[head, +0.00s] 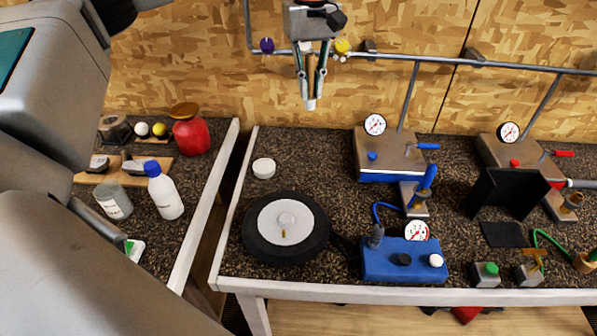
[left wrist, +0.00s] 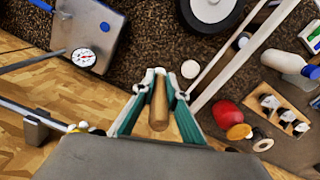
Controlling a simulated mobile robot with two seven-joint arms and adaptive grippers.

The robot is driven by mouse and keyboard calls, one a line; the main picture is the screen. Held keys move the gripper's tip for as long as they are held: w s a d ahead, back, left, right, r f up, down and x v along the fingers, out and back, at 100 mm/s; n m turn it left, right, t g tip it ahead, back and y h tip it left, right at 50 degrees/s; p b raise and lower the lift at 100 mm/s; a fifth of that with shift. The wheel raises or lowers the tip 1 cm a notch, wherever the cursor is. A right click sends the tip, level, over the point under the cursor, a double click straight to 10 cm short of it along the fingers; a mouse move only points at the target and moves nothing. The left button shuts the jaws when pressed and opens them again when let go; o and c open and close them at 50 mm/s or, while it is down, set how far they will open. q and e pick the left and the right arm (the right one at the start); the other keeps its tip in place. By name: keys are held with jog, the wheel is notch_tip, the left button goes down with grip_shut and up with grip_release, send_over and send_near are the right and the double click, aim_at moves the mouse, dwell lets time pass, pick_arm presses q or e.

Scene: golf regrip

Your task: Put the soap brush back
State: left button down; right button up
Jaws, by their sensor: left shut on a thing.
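My left gripper (head: 311,82) hangs in the air at the top of the head view, in front of the wood-panel wall and above the back of the dark speckled bench. It is shut on a slim thing, which I take to be the soap brush (head: 310,104); its pale lower end shows between the fingertips. In the left wrist view the gripper (left wrist: 159,85) holds a brown wooden handle (left wrist: 159,105) between its green-sided fingers. The brush's head is not clear in either view. My right gripper is not in view.
A small white round thing (head: 264,168) and a black wheel (head: 287,228) sit on the bench. Gauge units (head: 386,155) stand right, a blue box (head: 404,262) in front. The left bench holds a red jar (head: 191,133) and white bottle (head: 165,195). A pipe (head: 430,61) crosses the wall.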

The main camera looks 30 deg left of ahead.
aim_at(310, 109)
pick_arm(q)
jog(key=f, duration=2)
jog(key=shift+s+d+f+p, duration=0.1)
jog(key=shift+s+f+p, duration=0.1)
jog(key=shift+f+p, duration=0.2)
jog(key=c, duration=2)
grip_release()
jog(key=shift+f, duration=0.1)
jog(key=shift+c, duration=0.2)
notch_tip(310, 109, up, 12)
jog(key=shift+r+b, duration=0.15)
jog(key=shift+b, duration=0.4)
